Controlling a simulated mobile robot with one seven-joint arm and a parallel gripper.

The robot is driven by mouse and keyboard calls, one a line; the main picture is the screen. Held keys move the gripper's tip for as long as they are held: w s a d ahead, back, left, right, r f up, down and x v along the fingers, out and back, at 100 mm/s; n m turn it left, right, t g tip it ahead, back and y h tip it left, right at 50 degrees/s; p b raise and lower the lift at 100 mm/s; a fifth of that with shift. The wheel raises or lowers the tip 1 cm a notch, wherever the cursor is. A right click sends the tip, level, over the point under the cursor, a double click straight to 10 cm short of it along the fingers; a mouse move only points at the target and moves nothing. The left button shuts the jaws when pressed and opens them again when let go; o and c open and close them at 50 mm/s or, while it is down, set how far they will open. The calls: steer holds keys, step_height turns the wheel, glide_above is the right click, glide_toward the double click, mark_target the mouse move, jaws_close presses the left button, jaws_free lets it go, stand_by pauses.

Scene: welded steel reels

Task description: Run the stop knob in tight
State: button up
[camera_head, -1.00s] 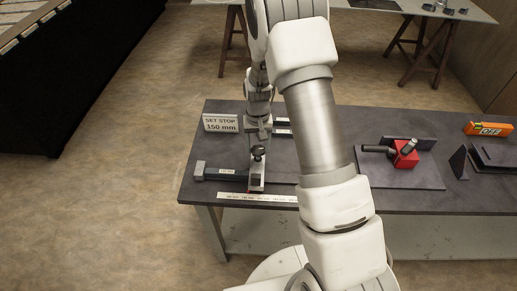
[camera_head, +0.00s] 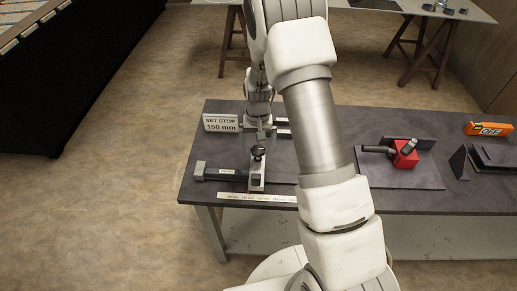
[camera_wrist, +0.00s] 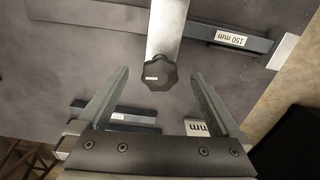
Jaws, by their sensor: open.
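The stop knob (camera_head: 258,151) is a dark, lobed knob standing on a light metal stop block (camera_head: 257,177) near the left end of the bench. In the wrist view the knob (camera_wrist: 157,72) shows from above, with a small white mark on it. The stop block is a pale strip (camera_wrist: 166,28) there. My gripper (camera_wrist: 158,73) is open, and the knob appears between its fingertips with a gap on each side. Fingertip height relative to the knob is hard to tell. In the head view my gripper (camera_head: 259,137) is just above and behind the knob.
A dark bar (camera_head: 225,176) labelled 150 mm (camera_wrist: 231,39) runs beside the block. A "SET STOP 150 mm" sign (camera_head: 221,123) stands behind. A white scale strip (camera_head: 240,198) lies along the front edge. A red block (camera_head: 405,155) with dark handles sits right, beyond my arm.

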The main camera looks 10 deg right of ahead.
mark_target(258, 149)
steer(key=shift+r+p, duration=1.85)
steer(key=shift+r, duration=1.65)
steer(key=shift+r, duration=0.15)
steer(key=s+r+t+b, duration=0.1)
steer(key=s+r, duration=0.2)
steer(key=r, duration=0.4)
steer(key=s+r+n+t, duration=0.1)
steer(key=s+r, duration=0.2)
steer(key=r, duration=0.3)
steer(key=s+r+t+b, duration=0.1)
steer(key=s+r, duration=0.2)
steer(key=r, duration=0.4)
steer(key=s+d+r+n+t+b, duration=0.1)
steer(key=s+r, duration=0.4)
steer(key=s, duration=1.1)
steer(key=shift+s+d+r+t+b, duration=0.15)
steer(key=shift+s+t+b, duration=0.1)
steer(key=shift+t+b, duration=0.45)
